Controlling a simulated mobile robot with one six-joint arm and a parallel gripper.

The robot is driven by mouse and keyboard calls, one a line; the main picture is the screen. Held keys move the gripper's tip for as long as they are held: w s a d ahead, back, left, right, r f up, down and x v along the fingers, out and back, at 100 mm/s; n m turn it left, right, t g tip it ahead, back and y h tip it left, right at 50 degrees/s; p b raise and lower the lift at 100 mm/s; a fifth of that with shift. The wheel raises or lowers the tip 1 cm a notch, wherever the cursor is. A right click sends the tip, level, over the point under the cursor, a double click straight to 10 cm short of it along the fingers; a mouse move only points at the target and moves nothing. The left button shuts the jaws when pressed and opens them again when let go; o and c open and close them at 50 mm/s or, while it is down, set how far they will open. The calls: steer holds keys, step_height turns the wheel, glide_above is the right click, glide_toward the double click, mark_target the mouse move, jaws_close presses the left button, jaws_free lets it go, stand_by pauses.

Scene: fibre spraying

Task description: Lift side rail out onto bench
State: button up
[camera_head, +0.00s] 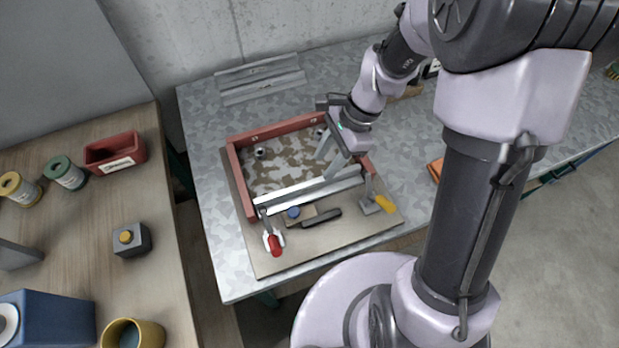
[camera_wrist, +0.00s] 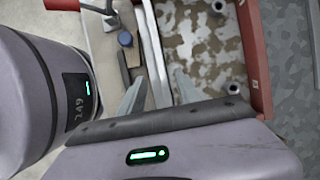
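The grey metal side rail (camera_head: 308,190) forms the near side of the mould frame, in front of the patchy brown-and-grey mould floor (camera_head: 285,165). It also shows in the wrist view (camera_wrist: 153,50), running down between my fingers. My gripper (camera_head: 332,167) is above the rail's right half with its fingers apart, also seen in the wrist view (camera_wrist: 158,90). One finger is on the mould side of the rail, the other on its outer side. Whether they touch the rail cannot be told. The galvanised bench (camera_head: 210,150) lies around the base board (camera_head: 270,265).
Red rails (camera_head: 240,175) bound the mould's other sides. A red-handled clamp (camera_head: 273,243), a yellow-handled clamp (camera_head: 384,204), a blue knob (camera_head: 293,212) and a black bar (camera_head: 321,218) lie along the near side. A grey channel-shaped piece (camera_head: 260,80) lies at the bench's back.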

mark_target(310, 183)
steer(key=b+x, duration=0.3)
steer(key=x, duration=0.5)
steer(key=shift+a+f, duration=0.25)
steer(key=shift+a, duration=0.05)
steer(key=shift+r, duration=0.1)
jaws_close()
stand_by(0.7)
